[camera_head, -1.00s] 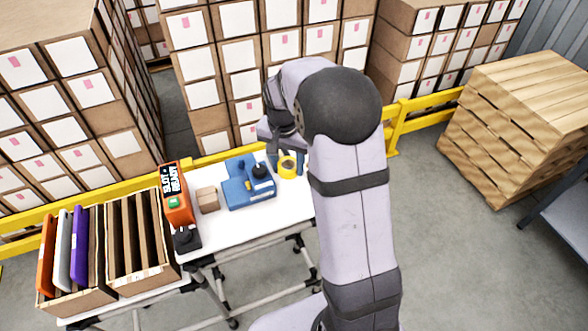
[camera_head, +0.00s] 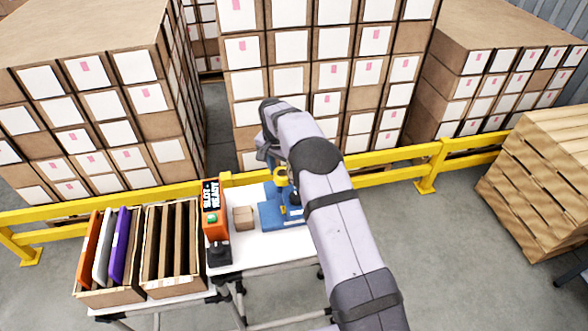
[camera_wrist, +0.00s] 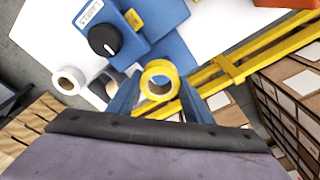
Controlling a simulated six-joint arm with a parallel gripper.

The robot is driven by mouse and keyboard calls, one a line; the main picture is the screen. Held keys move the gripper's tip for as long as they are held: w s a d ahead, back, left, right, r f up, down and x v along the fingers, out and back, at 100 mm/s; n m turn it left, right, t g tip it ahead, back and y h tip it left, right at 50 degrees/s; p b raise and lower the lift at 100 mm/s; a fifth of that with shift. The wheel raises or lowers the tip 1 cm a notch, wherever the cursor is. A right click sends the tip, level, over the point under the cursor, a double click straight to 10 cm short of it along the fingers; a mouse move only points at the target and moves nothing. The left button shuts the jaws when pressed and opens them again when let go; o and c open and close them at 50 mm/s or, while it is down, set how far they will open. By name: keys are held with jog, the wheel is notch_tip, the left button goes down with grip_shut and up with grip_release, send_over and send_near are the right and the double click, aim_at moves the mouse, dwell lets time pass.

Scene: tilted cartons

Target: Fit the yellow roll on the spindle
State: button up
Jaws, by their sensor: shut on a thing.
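The yellow roll (camera_wrist: 147,72) is between the two blue fingers of my gripper (camera_wrist: 159,86) in the wrist view, with its round opening facing the camera. My gripper is shut on it. In the head view the yellow roll (camera_head: 281,174) shows at the back edge of the blue device (camera_head: 272,217), partly covered by my arm. The blue device also shows in the wrist view (camera_wrist: 82,22), with a black knob (camera_wrist: 103,40) and a paper reading LABELS. I cannot make out the spindle clearly.
A white roll (camera_wrist: 68,79) lies on the white table near the device. A small brown box (camera_head: 243,217) and an orange sign box (camera_head: 215,205) stand left of the device. A yellow rail (camera_head: 390,157) runs behind the table.

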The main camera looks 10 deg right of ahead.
aim_at(279, 184)
jog(key=shift+w+a+f, duration=0.15)
jog(key=shift+a+f, duration=0.2)
jog(key=shift+a, duration=0.25)
jog(key=shift+f, duration=0.25)
jog(key=shift+f+b, duration=1.2)
jog(key=shift+f, duration=0.7)
jog(key=shift+s+f, duration=0.15)
jog(key=shift+s, duration=0.05)
